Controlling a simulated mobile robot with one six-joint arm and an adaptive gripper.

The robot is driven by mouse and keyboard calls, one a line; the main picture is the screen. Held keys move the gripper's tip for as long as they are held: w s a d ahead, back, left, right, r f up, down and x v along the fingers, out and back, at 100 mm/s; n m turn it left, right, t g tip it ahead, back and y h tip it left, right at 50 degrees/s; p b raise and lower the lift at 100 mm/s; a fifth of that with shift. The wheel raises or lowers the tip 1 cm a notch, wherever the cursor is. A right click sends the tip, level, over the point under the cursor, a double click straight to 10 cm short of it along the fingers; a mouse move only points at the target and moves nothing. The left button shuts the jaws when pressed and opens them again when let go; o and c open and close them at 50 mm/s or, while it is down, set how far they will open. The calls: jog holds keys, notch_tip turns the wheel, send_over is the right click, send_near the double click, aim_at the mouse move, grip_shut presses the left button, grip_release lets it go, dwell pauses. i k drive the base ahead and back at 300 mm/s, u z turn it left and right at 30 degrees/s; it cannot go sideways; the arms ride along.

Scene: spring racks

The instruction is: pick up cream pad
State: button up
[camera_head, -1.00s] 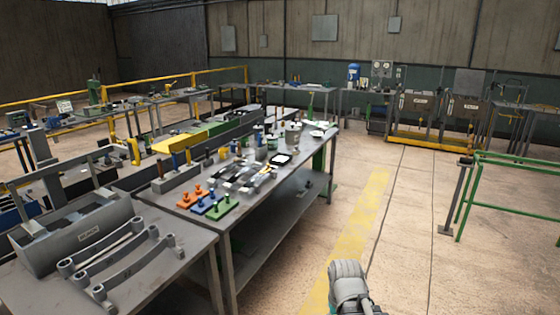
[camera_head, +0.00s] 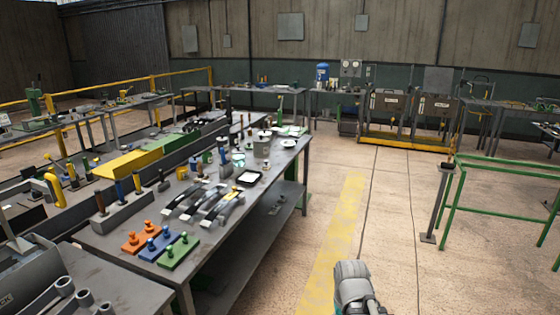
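A pale, cream-white square pad (camera_head: 248,177) with a dark rim lies flat on the long grey workbench (camera_head: 128,254), near its right edge. It is small in the picture, so I cannot tell whether the pale part is a separate pad in a dark tray. A grey, rounded part of my own arm shows at the bottom, right of the bench and well apart from the pad. My gripper's fingers are not in view.
Curved metal leaf springs (camera_head: 210,203) lie left of the pad. Orange, blue and green (camera_head: 178,250) knobbed blocks stand at the near end. Pots (camera_head: 262,145) and a white dish (camera_head: 289,145) stand behind. Open floor (camera_head: 395,220) lies right; a green railing (camera_head: 495,200) stands farther right.

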aim_at(266, 167)
jog(key=z, duration=0.05)
jog(key=i, duration=1.65)
jog(key=u, duration=0.3)
jog(key=i, duration=1.4)
jog(key=u, duration=0.3)
